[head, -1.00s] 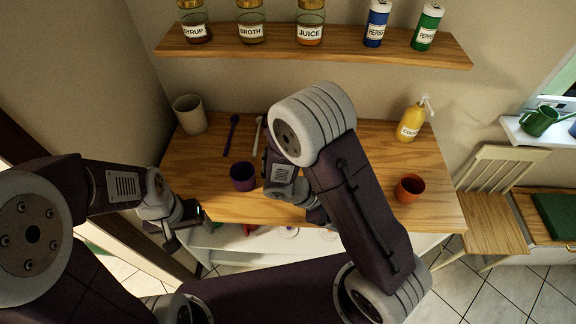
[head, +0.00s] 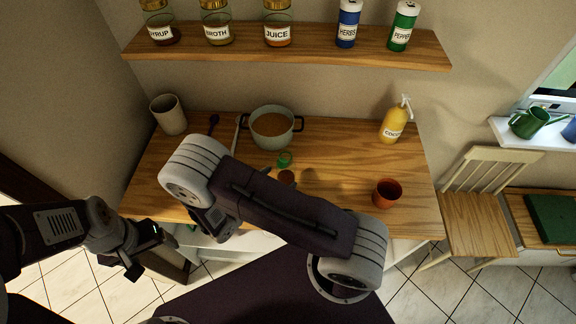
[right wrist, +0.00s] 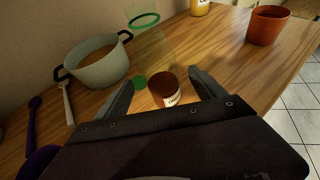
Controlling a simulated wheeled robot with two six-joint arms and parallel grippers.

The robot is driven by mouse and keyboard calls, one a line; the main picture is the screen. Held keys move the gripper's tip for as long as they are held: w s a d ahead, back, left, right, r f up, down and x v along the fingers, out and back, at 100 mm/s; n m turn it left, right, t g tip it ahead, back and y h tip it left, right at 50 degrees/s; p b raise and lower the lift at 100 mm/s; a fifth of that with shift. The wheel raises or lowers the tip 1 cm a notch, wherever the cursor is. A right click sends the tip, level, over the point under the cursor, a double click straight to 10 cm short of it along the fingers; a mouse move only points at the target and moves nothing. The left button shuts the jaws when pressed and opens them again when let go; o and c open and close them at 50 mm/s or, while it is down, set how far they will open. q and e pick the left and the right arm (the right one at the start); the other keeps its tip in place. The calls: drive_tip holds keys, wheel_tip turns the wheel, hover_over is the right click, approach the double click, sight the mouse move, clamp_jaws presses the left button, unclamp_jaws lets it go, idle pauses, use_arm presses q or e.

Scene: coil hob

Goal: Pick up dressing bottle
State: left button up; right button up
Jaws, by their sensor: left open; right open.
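No label reading "dressing" is legible. That gripper is open and empty. My left gripper (head: 147,250) is open and empty, off the table's front left.
A pot (head: 272,126) of brown liquid stands behind, with utensils and a beige cup (head: 169,115) to its left. A yellow pump bottle (head: 394,124) and an orange cup (head: 387,193) stand right. A shelf (head: 290,45) hangs above.

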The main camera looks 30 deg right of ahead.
sight(280, 177)
drive_tip(key=shift+w+d+p, duration=0.15)
drive_tip(key=shift+d+p, duration=0.25)
drive_tip(key=shift+p, duration=0.15)
drive_tip(key=shift+w+d+f, duration=0.2)
drive_tip(key=shift+d+f, duration=0.05)
drive_tip(key=shift+d, duration=0.05)
drive_tip(key=shift+x, duration=0.75)
drive_tip(key=p+x, duration=0.2)
drive_tip(key=x, duration=0.2)
drive_tip(key=shift+w+d+f, duration=0.2)
drive_tip(key=shift+d+f, duration=0.15)
use_arm(q)
drive_tip(key=r, duration=0.1)
drive_tip(key=a+r, duration=0.1)
drive_tip(key=r, duration=0.1)
drive_tip(key=shift+s+r, duration=0.2)
use_arm(e)
clamp_jaws()
